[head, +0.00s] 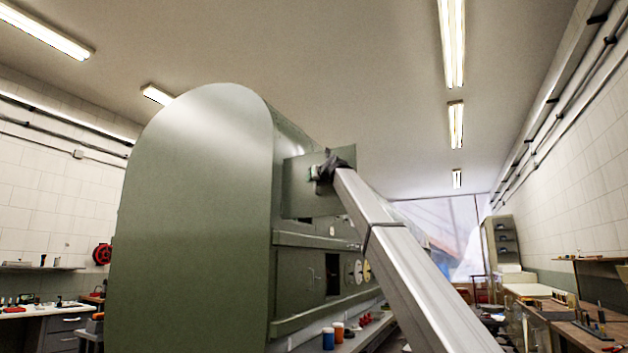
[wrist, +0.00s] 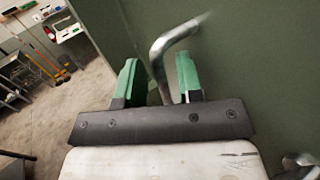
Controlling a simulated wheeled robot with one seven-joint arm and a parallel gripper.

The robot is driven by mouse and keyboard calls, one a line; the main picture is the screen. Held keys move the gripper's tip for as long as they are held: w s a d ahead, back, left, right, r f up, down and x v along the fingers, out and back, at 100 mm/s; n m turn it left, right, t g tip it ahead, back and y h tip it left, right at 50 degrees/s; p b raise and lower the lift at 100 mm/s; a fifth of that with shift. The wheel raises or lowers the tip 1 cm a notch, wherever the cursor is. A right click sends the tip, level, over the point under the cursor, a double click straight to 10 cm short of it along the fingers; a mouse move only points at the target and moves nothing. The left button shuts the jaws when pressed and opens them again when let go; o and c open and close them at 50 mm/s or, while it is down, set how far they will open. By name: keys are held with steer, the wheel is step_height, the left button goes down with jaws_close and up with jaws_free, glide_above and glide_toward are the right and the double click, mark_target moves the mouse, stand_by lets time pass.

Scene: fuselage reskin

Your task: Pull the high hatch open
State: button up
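The high hatch (head: 300,198) is a flat green panel high on the side of the green fuselage. In the head view it stands out from the side, swung open. In the wrist view a green panel surface (wrist: 262,75) fills the right part, with a bent metal handle (wrist: 178,34) on it. My gripper (wrist: 157,62) has its two green-tipped fingers on either side of the handle, with a gap to the right finger. The fingers are apart, and the handle lies closer to the left one. In the head view my gripper (head: 326,168) is at the panel, its fingers hard to make out.
The green fuselage body (head: 190,220) stands left of my arm. Lower panels and a ledge with an orange-topped cup (head: 338,331) and a blue cup (head: 328,339) lie below the hatch. Workbenches line both walls. A metal part (wrist: 300,160) shows at the wrist view's lower right.

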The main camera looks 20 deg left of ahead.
steer(key=v, duration=1)
steer(key=shift+s+d, duration=0.2)
steer(key=shift+s+d, duration=0.1)
